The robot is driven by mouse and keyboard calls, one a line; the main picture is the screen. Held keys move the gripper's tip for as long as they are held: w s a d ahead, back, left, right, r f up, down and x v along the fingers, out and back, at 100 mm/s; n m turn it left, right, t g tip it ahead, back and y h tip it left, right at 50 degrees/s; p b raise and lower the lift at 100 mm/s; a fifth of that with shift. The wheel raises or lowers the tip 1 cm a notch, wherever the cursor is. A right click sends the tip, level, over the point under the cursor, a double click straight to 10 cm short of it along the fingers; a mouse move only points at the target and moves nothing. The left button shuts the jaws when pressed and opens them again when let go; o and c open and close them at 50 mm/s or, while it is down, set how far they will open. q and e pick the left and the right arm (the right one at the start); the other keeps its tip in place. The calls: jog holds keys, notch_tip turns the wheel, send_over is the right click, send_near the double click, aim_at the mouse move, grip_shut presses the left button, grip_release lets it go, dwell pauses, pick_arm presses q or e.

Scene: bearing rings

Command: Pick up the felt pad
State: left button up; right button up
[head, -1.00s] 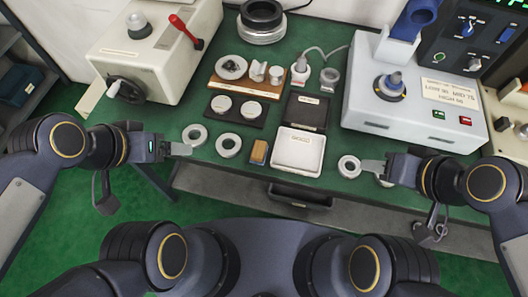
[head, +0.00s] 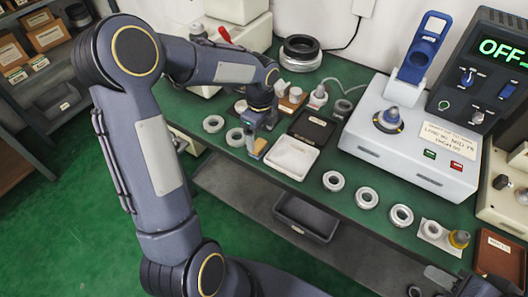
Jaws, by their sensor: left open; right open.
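The felt pad (head: 260,145) is a small tan block on the green bench, just left of the white tray (head: 291,175). My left gripper (head: 254,143) points down at the pad from above, with its fingers open around or just over it. The gripper hides part of the pad, and I cannot tell whether the fingers touch it. My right gripper (head: 440,279) is open and only partly in view at the bottom right edge, far from the pad.
Pale rings (head: 235,137) lie left of the pad, and several more (head: 367,197) line the front edge. A black tray (head: 316,132) sits behind the white one. A grey machine (head: 410,145) stands at right.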

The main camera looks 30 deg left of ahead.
aim_at(258, 144)
pick_arm(q)
jog(key=f, duration=0.6)
jog(key=shift+a, duration=0.35)
jog(key=c, duration=1.1)
jog(key=shift+r, duration=0.1)
jog(key=shift+r, duration=0.55)
notch_tip(258, 144, up, 2)
jog(key=shift+s+r, duration=0.15)
jog(key=shift+r, duration=0.1)
jog(key=s+r, duration=0.3)
jog(key=s, duration=0.1)
jog(key=s+d+r, duration=0.1)
jog(key=s+r, duration=0.2)
jog(key=s, duration=0.2)
jog(key=s+d+r, duration=0.1)
jog(key=s+r, duration=0.2)
jog(key=s, duration=0.1)
jog(key=shift+s+d+r, duration=0.15)
jog(key=shift+s+d, duration=0.1)
jog(key=shift+s, duration=0.05)
